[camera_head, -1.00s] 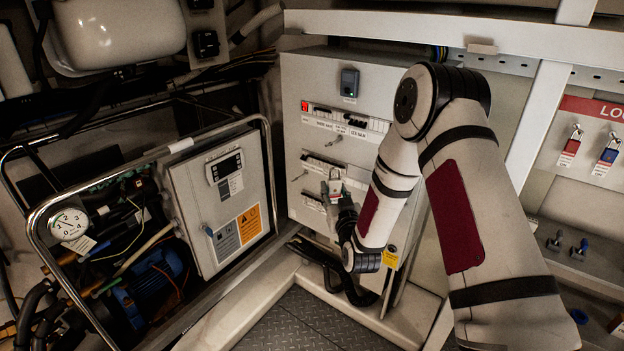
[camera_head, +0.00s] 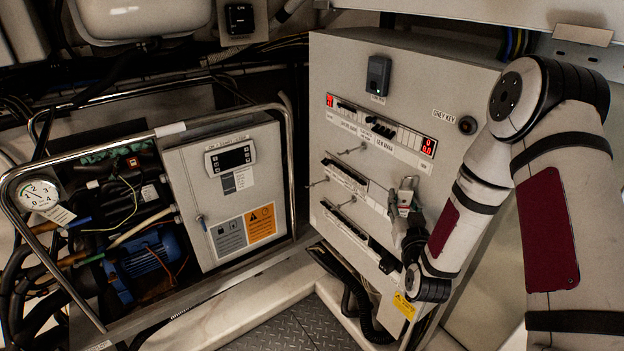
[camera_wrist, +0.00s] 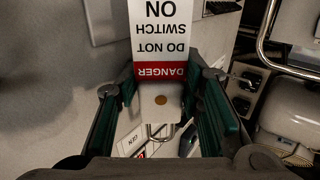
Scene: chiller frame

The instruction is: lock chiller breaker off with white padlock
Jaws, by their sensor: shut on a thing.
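My gripper (camera_head: 410,212) is in front of the right side of the grey breaker panel (camera_head: 402,88). Its green-padded fingers (camera_wrist: 160,108) are shut on the white padlock (camera_wrist: 160,96). The padlock shackle (camera_wrist: 158,132) points toward the bottom of the wrist view. A white and red danger tag (camera_wrist: 160,38), reading "do not switch on", hangs from the padlock. In the head view the padlock (camera_head: 407,190) is small and partly hidden. The panel has an upper breaker row (camera_head: 368,122) and lower rows (camera_head: 345,174). I cannot tell which breaker is the chiller's.
A chiller unit with a control box (camera_head: 228,180), chrome rail (camera_head: 80,147) and gauge (camera_head: 39,193) stands to the left. Thin rods (camera_head: 352,150) stick out of the panel. Black hoses (camera_head: 350,290) run below it.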

